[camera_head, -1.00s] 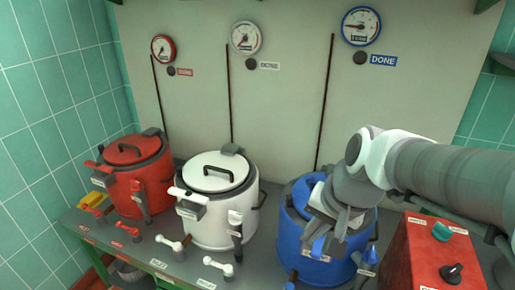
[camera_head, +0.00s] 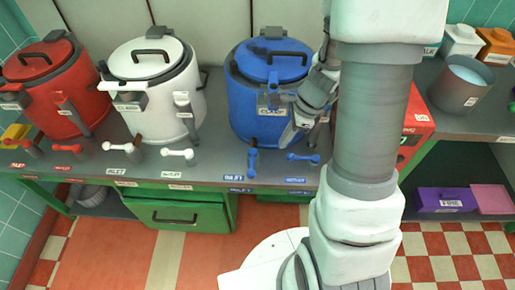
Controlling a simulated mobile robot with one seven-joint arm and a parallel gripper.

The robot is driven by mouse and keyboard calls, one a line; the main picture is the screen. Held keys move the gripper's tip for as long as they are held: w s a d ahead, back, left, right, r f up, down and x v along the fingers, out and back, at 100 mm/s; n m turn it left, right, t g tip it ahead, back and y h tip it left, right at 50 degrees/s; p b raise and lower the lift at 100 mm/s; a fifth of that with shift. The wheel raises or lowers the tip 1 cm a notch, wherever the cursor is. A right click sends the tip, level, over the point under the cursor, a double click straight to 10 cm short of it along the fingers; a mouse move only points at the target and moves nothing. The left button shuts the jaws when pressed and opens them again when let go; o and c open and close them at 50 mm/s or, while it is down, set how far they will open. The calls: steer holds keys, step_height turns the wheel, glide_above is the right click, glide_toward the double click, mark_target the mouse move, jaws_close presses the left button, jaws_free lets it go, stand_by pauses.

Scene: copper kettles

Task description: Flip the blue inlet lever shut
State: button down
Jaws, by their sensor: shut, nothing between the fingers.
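The blue kettle (camera_head: 255,105) stands on the bench with its lid down. The blue inlet lever (camera_head: 252,160) is on the bench front, at the kettle's lower left; its handle runs front to back in the picture. The blue outlet lever (camera_head: 304,158) is to its right and lies sideways. Small blue labels, too small to read surely, sit on the edge below them. My gripper (camera_head: 291,136) is shut and empty, in front of the kettle's right side. It is above and right of the inlet lever and appears apart from it.
The white kettle (camera_head: 152,85) and red kettle (camera_head: 52,88) stand to the left, with their own levers in front. A red box (camera_head: 415,122) is right of my arm. The floor before the bench is clear.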

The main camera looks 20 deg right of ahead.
mark_target(252, 162)
steer(key=shift+s+d+f+m, duration=0.1)
steer(key=shift+d+f+m, duration=0.1)
steer(key=shift+f, duration=0.2)
steer(key=shift+d+f+m, duration=0.1)
steer(key=shift+f+m, duration=0.1)
steer(key=shift+f, duration=0.15)
steer(key=w+a+f+b, duration=0.2)
steer(key=a+f+b, duration=0.3)
steer(key=f, duration=0.5)
steer(key=shift+a+f, duration=0.15)
steer(key=shift+a, duration=0.6)
